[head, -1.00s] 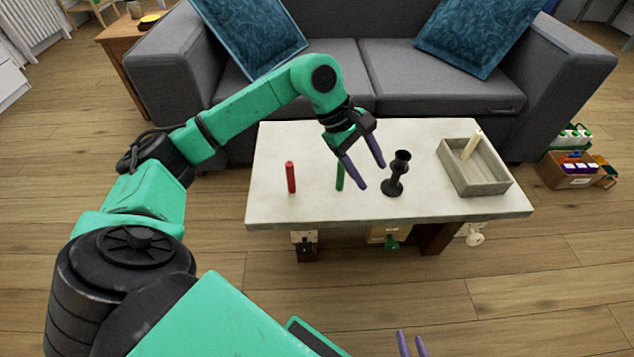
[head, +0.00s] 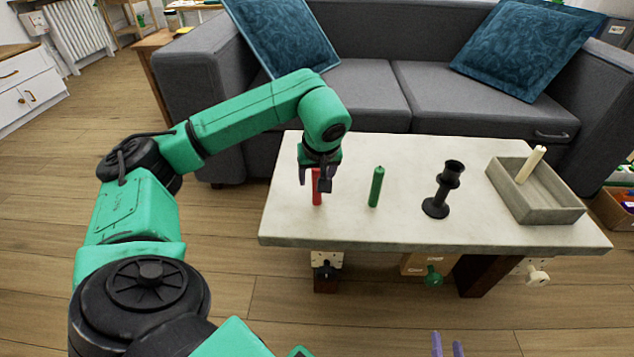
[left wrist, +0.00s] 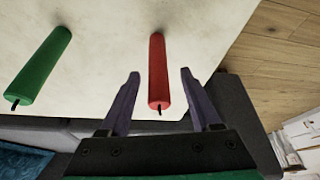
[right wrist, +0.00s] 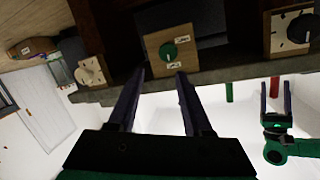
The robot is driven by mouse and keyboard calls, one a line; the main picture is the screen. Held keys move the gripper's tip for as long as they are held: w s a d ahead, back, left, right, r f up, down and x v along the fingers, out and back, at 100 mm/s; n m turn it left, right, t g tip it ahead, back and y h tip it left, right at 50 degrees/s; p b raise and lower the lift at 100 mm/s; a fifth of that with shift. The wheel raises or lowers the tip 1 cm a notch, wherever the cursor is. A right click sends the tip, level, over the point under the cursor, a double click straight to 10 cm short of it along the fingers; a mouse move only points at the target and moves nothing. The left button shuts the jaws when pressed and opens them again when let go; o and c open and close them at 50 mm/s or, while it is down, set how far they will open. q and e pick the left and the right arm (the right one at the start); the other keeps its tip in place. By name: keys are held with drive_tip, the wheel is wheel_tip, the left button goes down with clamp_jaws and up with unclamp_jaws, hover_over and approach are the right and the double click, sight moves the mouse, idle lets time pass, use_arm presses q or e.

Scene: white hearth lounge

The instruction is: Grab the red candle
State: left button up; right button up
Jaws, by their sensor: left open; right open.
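The red candle (head: 317,190) stands upright near the left end of the pale table, partly hidden by my left gripper (head: 318,177). In the left wrist view the red candle (left wrist: 158,75) shows between the two fingers of my open left gripper (left wrist: 158,85), with a gap on each side. My right gripper (head: 447,345) is low at the front of the table, open and empty. In the right wrist view its fingers (right wrist: 158,88) point toward the table's underside.
A green candle (head: 376,187) stands to the right of the red one. A black candle holder (head: 444,188) is further right. A grey tray (head: 560,212) holding a cream candle (head: 531,164) is at the right end. A grey sofa (head: 470,95) is behind the table (head: 400,236).

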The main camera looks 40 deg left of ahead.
use_arm(q)
drive_tip(key=shift+b+x, duration=0.55)
drive_tip(key=shift+x, duration=0.2)
drive_tip(key=shift+b+x, duration=0.4)
drive_tip(key=shift+x, duration=0.5)
drive_tip(key=shift+d, duration=0.1)
clamp_jaws()
use_arm(e)
drive_tip(key=w+r+t, duration=0.3)
drive_tip(key=w+r, duration=0.1)
drive_tip(key=r, duration=0.6)
drive_tip(key=w+d+r+n+t+y, duration=0.1)
drive_tip(key=w+r+t, duration=0.3)
drive_tip(key=r, duration=0.6)
drive_tip(key=shift+w+d+r, duration=0.2)
drive_tip(key=shift+d, duration=0.1)
